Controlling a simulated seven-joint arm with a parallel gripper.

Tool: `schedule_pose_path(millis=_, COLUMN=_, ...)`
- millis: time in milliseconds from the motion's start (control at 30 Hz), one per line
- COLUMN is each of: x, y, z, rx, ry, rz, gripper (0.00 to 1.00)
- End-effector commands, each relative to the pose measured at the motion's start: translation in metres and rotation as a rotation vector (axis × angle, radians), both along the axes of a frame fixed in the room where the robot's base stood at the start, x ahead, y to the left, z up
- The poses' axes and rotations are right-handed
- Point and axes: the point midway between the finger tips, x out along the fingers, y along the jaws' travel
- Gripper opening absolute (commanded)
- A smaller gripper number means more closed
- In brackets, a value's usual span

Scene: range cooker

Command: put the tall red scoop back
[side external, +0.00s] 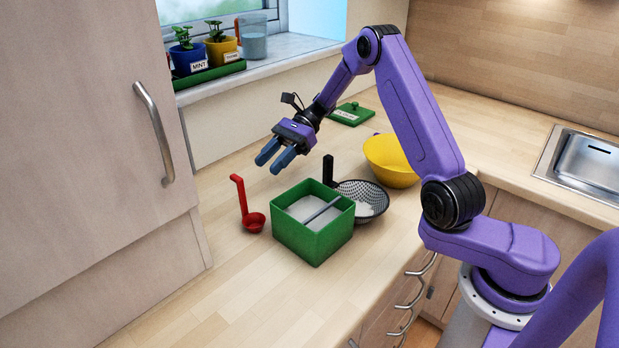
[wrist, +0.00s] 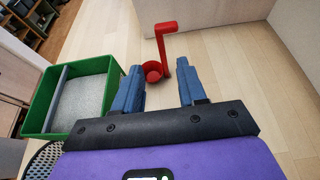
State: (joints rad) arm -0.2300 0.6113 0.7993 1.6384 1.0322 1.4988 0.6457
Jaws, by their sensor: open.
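The tall red scoop (side external: 248,209) stands on the counter just left of the green box, its handle upright with a bent top and its small bowl at the base. In the wrist view the red scoop (wrist: 164,60) shows ahead of my fingers, its bowl partly hidden by the left finger. My gripper (side external: 276,160) is open and empty, above and behind the scoop in the side view. In the wrist view my gripper (wrist: 158,80) has its two blue fingers apart. The green box (side external: 313,240) holds pale grainy contents, with a grey bar across its top.
A black-handled colander (side external: 372,194) stands against the box's right side. A tall cabinet (side external: 95,130) bounds the left. The counter in front of the scoop is clear.

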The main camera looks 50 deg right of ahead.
Motion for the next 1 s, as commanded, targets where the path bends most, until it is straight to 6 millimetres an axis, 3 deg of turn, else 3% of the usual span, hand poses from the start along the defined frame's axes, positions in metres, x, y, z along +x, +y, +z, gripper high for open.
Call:
schedule_pose_path(millis=167, x=-0.002, y=0.002, z=0.001, rx=-0.007, ry=-0.005, rz=0.015, gripper=0.41)
schedule_pose_path(millis=367, x=-0.02, y=0.028, z=0.008, rx=-0.085, ry=-0.059, rz=0.169, gripper=0.41)
schedule_pose_path(millis=700, x=-0.079, y=0.067, z=0.018, rx=-0.243, ry=-0.224, rz=0.54, gripper=0.41)
schedule_pose_path(millis=1000, x=-0.149, y=0.078, z=0.025, rx=-0.363, ry=-0.435, rz=0.923, gripper=0.41)
